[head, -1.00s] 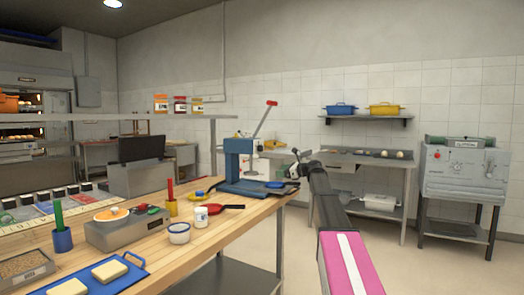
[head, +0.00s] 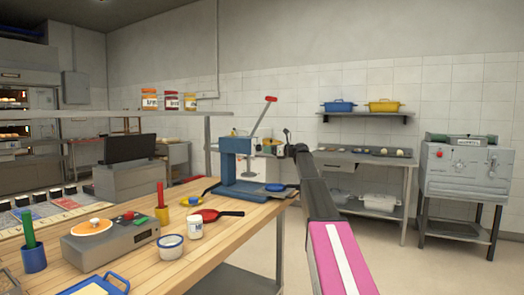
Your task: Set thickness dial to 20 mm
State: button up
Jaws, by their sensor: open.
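No dial with a readable 20 mm mark shows. A grey machine (head: 467,180) on a stand at the right has small knobs and a red knob (head: 439,154) on its front; markings are too small to read. I cannot tell which carries the thickness dial. My gripper (head: 289,144) is at the far end of my outstretched arm, near the blue press in the picture and well apart from the grey machine. It is open, small and partly hidden by the arm.
The wooden table (head: 225,228) fills the lower left, with a blue press (head: 238,165), a red pan (head: 208,215), a white jar (head: 195,228) and cups. A steel table (head: 362,162) stands at the back wall under a shelf. The floor right of my arm is clear.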

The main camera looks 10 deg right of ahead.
aim_at(261, 148)
jog(key=x, duration=0.5)
jog(key=c, duration=0.9)
